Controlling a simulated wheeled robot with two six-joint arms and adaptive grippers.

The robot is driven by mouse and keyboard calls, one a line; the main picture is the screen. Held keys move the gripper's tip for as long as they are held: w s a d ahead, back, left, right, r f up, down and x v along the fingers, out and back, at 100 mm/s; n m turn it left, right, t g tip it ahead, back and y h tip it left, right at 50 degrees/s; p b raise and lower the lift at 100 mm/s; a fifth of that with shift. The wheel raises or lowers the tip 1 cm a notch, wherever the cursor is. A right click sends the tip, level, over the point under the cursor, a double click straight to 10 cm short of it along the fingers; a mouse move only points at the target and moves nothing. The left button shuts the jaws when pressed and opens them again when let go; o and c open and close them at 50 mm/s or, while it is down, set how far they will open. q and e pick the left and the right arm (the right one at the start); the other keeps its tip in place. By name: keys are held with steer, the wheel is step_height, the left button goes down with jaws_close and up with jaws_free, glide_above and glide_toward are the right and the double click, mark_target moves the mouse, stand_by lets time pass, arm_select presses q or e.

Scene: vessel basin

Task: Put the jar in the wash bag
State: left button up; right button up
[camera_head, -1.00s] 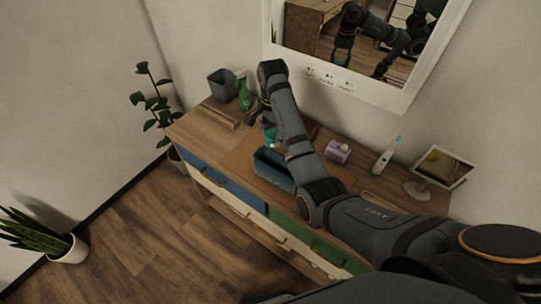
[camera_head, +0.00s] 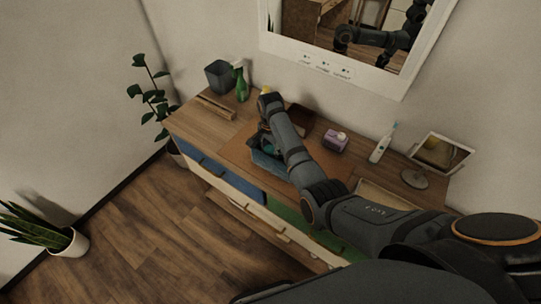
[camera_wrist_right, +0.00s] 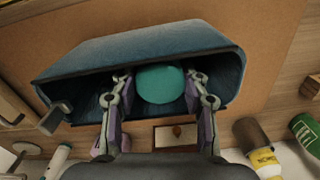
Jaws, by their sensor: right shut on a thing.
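The jar shows in the right wrist view as a round teal lid (camera_wrist_right: 160,84) between my right gripper's fingertips (camera_wrist_right: 160,88). My right gripper is shut on it. The blue wash bag (camera_wrist_right: 145,45) has its wide mouth open around the jar and the fingertips; how deep the jar sits, and whether it touches the bottom, I cannot tell. In the head view the bag (camera_head: 268,166) stands at the front of the dresser top, partly hidden by my right arm. My right gripper (camera_head: 266,142) points down over the bag. My left gripper is not in view.
On the dresser (camera_head: 200,122) stand a grey bin (camera_head: 219,77), a green spray bottle (camera_head: 241,82), a purple dispenser (camera_head: 335,141), an electric toothbrush (camera_head: 383,143) and a small stand mirror (camera_head: 440,154). A wall mirror (camera_head: 330,66) hangs behind. The dresser's left front is mostly clear.

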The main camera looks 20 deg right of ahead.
mark_target(270, 156)
step_height(270, 156, down, 3)
steer(key=shift+f, duration=0.3)
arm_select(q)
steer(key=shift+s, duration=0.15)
arm_select(e)
steer(key=shift+f, duration=0.15)
steer(key=o, duration=1.2)
